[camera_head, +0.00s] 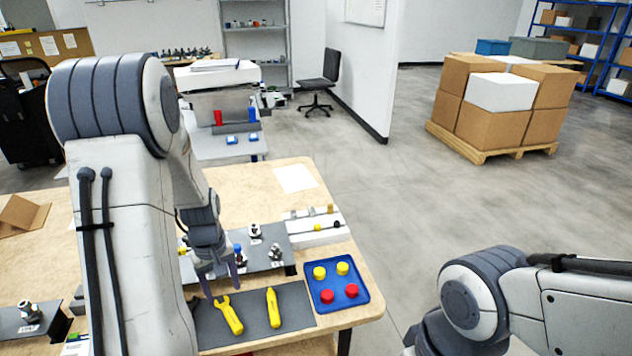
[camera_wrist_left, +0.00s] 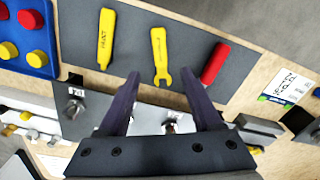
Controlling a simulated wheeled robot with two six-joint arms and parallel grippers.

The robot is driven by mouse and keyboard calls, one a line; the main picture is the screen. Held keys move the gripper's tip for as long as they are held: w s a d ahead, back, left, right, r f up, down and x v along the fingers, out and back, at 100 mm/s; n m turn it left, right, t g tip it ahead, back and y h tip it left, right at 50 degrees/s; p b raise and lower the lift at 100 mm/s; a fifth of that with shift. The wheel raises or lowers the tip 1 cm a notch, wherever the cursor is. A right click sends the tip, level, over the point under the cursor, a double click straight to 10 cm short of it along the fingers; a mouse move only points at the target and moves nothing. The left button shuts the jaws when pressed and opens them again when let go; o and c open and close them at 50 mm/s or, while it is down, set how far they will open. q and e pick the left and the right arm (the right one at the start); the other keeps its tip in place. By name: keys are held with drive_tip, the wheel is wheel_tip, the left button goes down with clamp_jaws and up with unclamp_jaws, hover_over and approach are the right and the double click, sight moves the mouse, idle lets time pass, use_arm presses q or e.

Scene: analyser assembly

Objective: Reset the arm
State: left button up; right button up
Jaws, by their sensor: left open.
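My left arm (camera_head: 125,200) comes in from the left and reaches down over the wooden table. My left gripper (camera_head: 220,284) hangs above the back edge of the dark tool mat (camera_head: 255,308), open with nothing between its fingers. In the left wrist view the two fingers (camera_wrist_left: 160,85) are spread apart, with the yellow wrench (camera_wrist_left: 160,60) lying beyond them on the mat. The wrench (camera_head: 228,314) and a yellow-handled tool (camera_head: 273,307) lie side by side on it. My right arm (camera_head: 480,300) shows at the lower right; its gripper is out of view.
A blue tray (camera_head: 318,300) holds yellow and red round pieces at the table's right. Behind the gripper, metal fittings stand on a dark plate (camera_head: 265,266), beside a white rack (camera_head: 318,238). A red-handled tool (camera_wrist_left: 215,63) lies near the wrench. Open floor (camera_head: 400,210) lies right of the table.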

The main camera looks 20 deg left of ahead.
use_arm(q)
drive_tip(key=s+d+r+m, duration=0.1)
drive_tip(key=d+r+m, duration=0.35)
drive_tip(key=d, duration=0.55)
drive_tip(key=s+d+r+m, duration=0.2)
drive_tip(key=d+r+m, duration=0.25)
drive_tip(key=d, duration=0.55)
drive_tip(key=s+d+r+m+h, duration=0.1)
drive_tip(key=s+d+r+m, duration=0.2)
drive_tip(key=s+d+m, duration=0.6)
drive_tip(key=s+d, duration=0.1)
drive_tip(key=s, duration=0.2)
drive_tip(key=shift+s, duration=0.35)
